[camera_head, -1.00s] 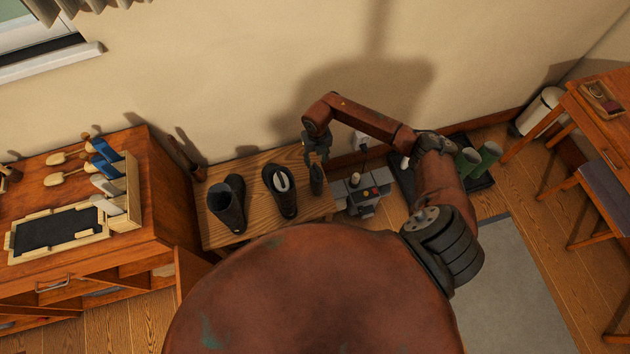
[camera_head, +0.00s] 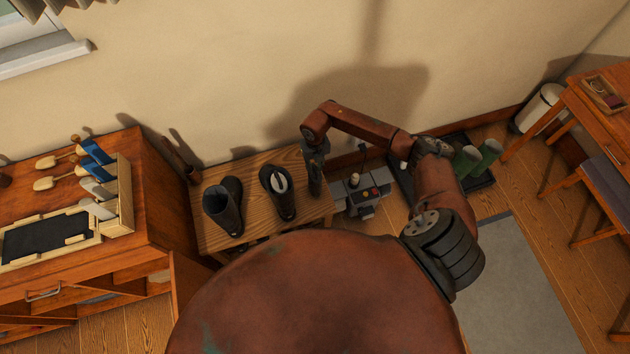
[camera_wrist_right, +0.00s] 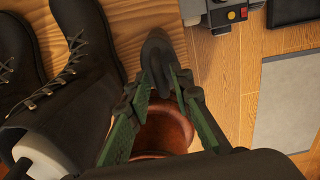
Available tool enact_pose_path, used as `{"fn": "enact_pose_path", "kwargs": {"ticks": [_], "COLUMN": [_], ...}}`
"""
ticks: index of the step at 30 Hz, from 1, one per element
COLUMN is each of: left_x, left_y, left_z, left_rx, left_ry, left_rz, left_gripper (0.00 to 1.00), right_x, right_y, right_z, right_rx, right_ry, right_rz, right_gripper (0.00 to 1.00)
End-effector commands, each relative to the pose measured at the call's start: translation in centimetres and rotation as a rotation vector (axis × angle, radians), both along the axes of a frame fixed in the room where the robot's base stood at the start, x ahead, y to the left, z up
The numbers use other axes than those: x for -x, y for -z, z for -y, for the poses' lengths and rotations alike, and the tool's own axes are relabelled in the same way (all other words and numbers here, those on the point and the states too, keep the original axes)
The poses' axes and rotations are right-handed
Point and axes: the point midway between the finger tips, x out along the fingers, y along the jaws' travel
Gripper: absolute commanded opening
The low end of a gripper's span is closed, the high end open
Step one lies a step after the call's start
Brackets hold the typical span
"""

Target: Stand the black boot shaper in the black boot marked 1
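The black boot shaper (camera_head: 316,186) stands near the right end of a wooden bench. My right gripper (camera_wrist_right: 162,82) is low over it, with green fingers on both sides of its dark upper part; I cannot tell if they press on it. It also shows in the head view (camera_head: 315,160). To the left stand two black boots: one with an open, empty-looking top (camera_head: 219,207) and a laced one (camera_head: 285,204) with a white insert (camera_head: 279,182) in it. No number mark is readable on either boot. My left gripper is out of view.
The wooden bench (camera_head: 262,222) has little bare room between the boots. A grey device (camera_head: 362,197) with a red button stands right of the bench. Green boots (camera_head: 477,160) on a dark tray are farther right. A wooden cabinet (camera_head: 150,225) adjoins on the left.

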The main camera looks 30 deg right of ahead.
Motion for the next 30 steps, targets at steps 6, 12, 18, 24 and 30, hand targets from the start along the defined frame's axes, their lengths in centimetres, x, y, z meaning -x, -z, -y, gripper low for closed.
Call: {"fn": "enact_pose_path", "kwargs": {"ticks": [6,12,18,24,30], "left_x": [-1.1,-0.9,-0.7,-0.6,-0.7], "left_y": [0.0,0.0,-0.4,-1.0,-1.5], "left_z": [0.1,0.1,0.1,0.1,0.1], "left_rx": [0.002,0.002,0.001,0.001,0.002], "left_ry": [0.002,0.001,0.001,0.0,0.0], "left_rz": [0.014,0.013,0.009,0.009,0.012], "left_gripper": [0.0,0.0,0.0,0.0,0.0], "right_x": [0.0,0.0,0.0,-0.1,0.0], "right_y": [0.0,0.0,-0.5,-1.3,-2.1], "right_z": [0.0,0.0,0.0,0.0,0.0], "right_rx": [0.0,0.0,0.0,0.0,0.0], "right_ry": [0.0,0.0,0.0,0.0,0.0], "right_rz": [0.0,0.0,0.001,0.002,0.001], "right_gripper": [0.04,0.0,0.0,0.0,0.0]}}
